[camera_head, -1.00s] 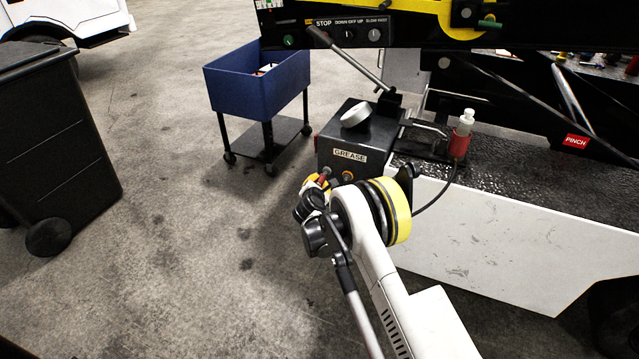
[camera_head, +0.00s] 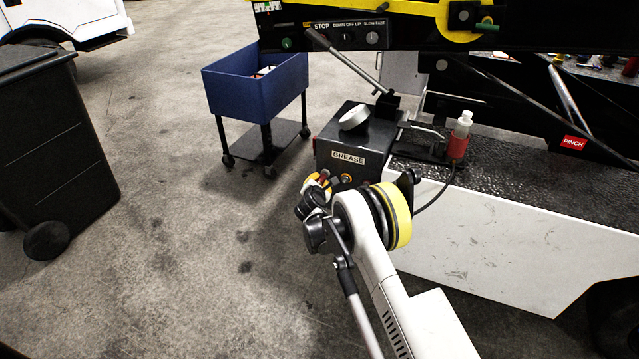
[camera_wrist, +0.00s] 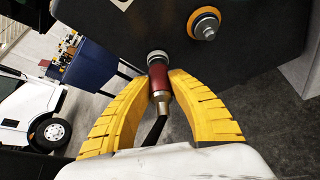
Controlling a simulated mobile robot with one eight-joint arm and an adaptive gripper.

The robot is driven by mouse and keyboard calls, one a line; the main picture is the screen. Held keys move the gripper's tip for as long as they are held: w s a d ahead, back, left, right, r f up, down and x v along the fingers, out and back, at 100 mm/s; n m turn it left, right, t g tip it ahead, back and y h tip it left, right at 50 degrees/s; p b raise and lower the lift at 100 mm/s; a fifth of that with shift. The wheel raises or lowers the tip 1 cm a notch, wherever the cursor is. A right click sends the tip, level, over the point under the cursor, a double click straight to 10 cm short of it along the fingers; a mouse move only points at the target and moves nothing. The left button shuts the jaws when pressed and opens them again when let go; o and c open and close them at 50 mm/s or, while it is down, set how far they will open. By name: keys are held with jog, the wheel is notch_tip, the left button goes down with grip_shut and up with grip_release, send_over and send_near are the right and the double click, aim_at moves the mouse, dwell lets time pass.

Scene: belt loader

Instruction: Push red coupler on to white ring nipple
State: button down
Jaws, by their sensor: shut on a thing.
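My gripper (camera_wrist: 161,84) has yellow ribbed fingers shut around the red coupler (camera_wrist: 160,77). The coupler has a metal sleeve at its near end and a dark hose running back under my gripper. Its far end is at the white ring nipple (camera_wrist: 157,57) on the dark box face, lined up with it. Whether it is seated or only touching I cannot tell. In the head view my gripper (camera_head: 318,186) is at the lower left front of the grease box (camera_head: 352,137), and my arm partly hides it. The white ring is not clear there.
An orange ring nipple (camera_wrist: 205,24) sits beside the white one, to its right in the wrist view. A blue cart (camera_head: 255,88) stands behind left and a black bin (camera_head: 55,150) at far left. A red bottle (camera_head: 458,147) stands on the deck. The floor between is open.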

jog(key=shift+w+d, duration=0.1)
jog(key=shift+w, duration=0.15)
jog(key=c, duration=1.2)
grip_release()
jog(key=shift+c, duration=0.2)
jog(key=shift+s, duration=0.1)
jog(key=v, duration=1.1)
jog(key=shift+s+r, duration=0.2)
jog(key=shift+s, duration=0.2)
